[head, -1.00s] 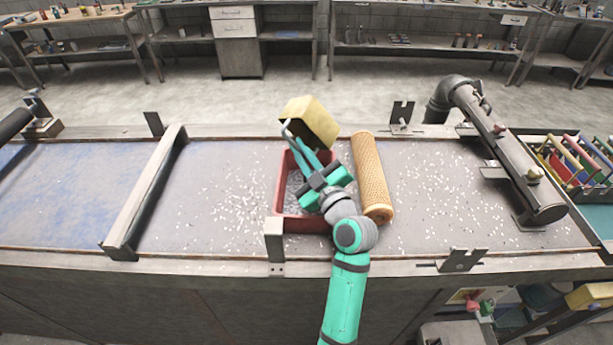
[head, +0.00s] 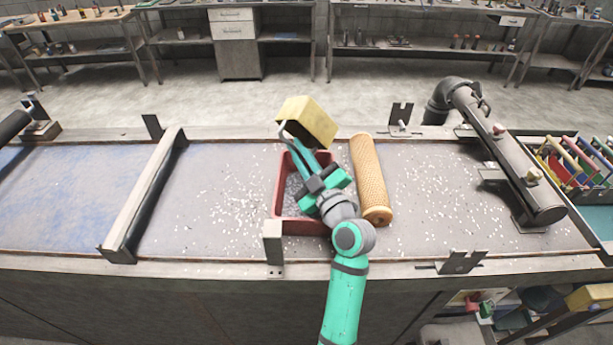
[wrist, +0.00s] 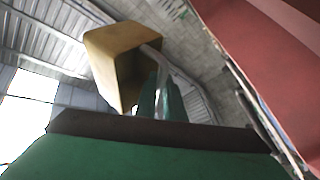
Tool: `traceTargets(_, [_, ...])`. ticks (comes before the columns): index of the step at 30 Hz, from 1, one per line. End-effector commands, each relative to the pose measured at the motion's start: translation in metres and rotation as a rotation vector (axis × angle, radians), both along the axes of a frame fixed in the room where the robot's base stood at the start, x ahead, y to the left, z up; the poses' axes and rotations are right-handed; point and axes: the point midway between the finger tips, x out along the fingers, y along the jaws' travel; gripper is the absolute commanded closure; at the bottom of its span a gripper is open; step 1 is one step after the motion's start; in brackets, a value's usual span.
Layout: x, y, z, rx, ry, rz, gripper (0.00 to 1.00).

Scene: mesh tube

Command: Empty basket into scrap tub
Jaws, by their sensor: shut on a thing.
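The basket, a yellow box (head: 309,120) with a grey bar handle, is held tilted over the far end of the scrap tub. In the wrist view the basket (wrist: 115,52) shows its open, shadowed inside. My gripper (head: 288,138) is shut on the handle; its green fingers (wrist: 160,98) also show in the wrist view. The scrap tub is a red open box (head: 278,185) on the bench, with pale bits inside, partly hidden under my arm. A red wall, probably the tub's (wrist: 275,65), fills the wrist view's upper right.
An orange mesh tube (head: 370,180) lies close to the tub's right side. White scraps litter the bench top (head: 215,200). A grey crossbar (head: 145,195) stands left, a grey pipe fixture (head: 510,155) right. A tool tray (head: 575,165) sits far right.

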Motion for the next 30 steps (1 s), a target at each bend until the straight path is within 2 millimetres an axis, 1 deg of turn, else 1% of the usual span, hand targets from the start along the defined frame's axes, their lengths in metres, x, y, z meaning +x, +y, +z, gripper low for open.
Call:
traceTargets(4, [0.005, -0.001, -0.011, 0.075, 0.122, 0.008, 1.0])
traceTargets(13, [0.007, -0.003, -0.017, 0.105, 0.173, 0.009, 1.0])
traceTargets(19, [0.011, -0.007, -0.028, 0.166, 0.275, 0.012, 1.0])
traceTargets(21, [0.013, -0.007, -0.021, 0.184, 0.305, 0.015, 1.0])
traceTargets(30, [0.02, -0.01, -0.002, 0.28, 0.466, 0.023, 1.0])
